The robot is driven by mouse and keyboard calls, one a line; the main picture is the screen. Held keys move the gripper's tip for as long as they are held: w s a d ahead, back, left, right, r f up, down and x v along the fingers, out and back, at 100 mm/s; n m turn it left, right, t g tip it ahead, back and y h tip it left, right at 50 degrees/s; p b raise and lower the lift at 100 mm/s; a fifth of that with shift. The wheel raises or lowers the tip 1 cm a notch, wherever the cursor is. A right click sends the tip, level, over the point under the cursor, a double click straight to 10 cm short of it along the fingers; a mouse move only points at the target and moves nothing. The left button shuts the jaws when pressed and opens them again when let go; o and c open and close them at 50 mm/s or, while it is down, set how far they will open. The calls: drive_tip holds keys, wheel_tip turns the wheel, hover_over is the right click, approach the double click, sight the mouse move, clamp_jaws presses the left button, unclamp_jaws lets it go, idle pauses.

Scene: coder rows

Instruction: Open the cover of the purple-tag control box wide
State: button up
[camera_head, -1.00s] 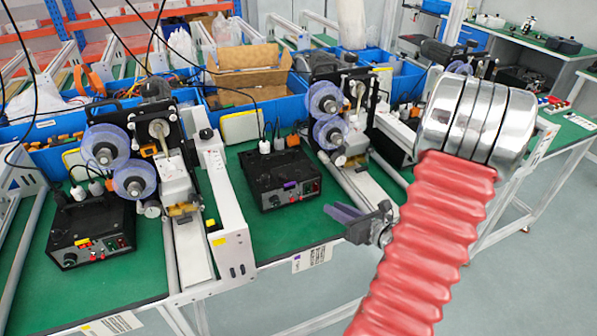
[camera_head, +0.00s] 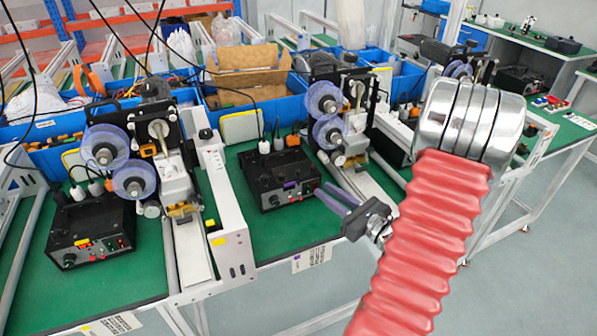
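The purple-tag control box (camera_head: 276,172) is a black box on the green bench mat, with a small purple tag (camera_head: 290,185) on its front and red controls at the front right. Its cover looks shut; its top lies flat. My gripper (camera_head: 322,187) is just right of the box's front right corner, with its purple fingers pointing left towards the box. The two fingers show a gap between them and hold nothing. I cannot tell whether a fingertip touches the box.
A similar black box with a yellow tag (camera_head: 90,232) stands at left. A white rail (camera_head: 222,205) with a reel machine (camera_head: 160,150) stands between the boxes. Another reel machine (camera_head: 342,120) is right of the purple-tag box. Blue bins (camera_head: 225,125) line the back. Green mat is bare in front.

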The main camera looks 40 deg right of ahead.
sight(300, 172)
drive_tip(key=w, duration=0.8)
drive_tip(key=w+a, duration=0.1)
drive_tip(key=w, duration=0.3)
drive_tip(key=shift+w, duration=0.35)
drive_tip(key=shift+c, duration=0.3)
clamp_jaws()
